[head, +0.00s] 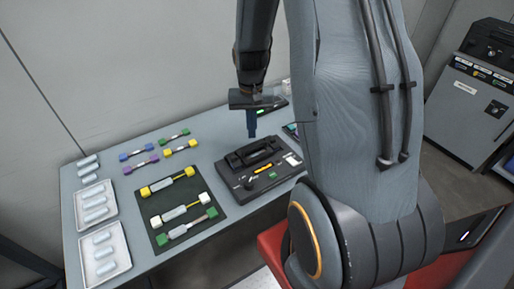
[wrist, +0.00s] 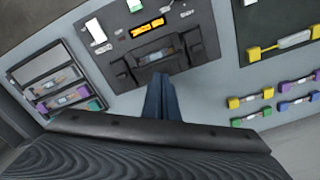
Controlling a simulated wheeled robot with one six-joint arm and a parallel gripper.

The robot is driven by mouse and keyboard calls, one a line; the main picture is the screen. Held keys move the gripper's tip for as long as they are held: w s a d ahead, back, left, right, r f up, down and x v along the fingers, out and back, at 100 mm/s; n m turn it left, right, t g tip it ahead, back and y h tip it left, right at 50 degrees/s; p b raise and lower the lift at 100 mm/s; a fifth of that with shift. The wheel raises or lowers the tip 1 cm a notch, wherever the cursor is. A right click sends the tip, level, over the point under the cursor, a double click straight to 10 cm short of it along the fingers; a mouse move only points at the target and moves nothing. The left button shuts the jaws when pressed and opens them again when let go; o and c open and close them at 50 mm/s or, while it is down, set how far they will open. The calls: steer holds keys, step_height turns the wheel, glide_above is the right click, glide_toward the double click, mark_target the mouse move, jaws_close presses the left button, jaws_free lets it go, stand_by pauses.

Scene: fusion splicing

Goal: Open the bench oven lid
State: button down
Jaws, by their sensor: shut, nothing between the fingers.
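A black bench unit (head: 262,170) with a raised dark part on top lies on the table and appears to be the bench oven; it also shows in the wrist view (wrist: 122,62). It has an orange display (wrist: 147,28) and a green button. The raised part (wrist: 158,52) has a window-like recess with a small light piece visible in it. I cannot tell how far its lid stands open. My gripper (head: 252,135) points down with its blue fingers together and empty, just above the unit's back edge. In the wrist view the fingertips (wrist: 160,80) overlap that edge.
A dark mat (head: 150,230) with yellow- and green-ended pieces lies to the left. Several coloured pieces (head: 180,134) lie behind it. White trays (head: 118,238) stand at the far left. A framed holder (wrist: 28,72) with small pieces lies beside the unit. A grey cabinet (head: 455,120) stands right.

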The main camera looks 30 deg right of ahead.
mark_target(252, 151)
step_height(252, 151, up, 7)
steer(key=w+p, duration=0.2)
steer(key=p, duration=0.2)
steer(key=shift+w+f, duration=0.15)
steer(key=shift+w, duration=0.05)
stand_by(1.0)
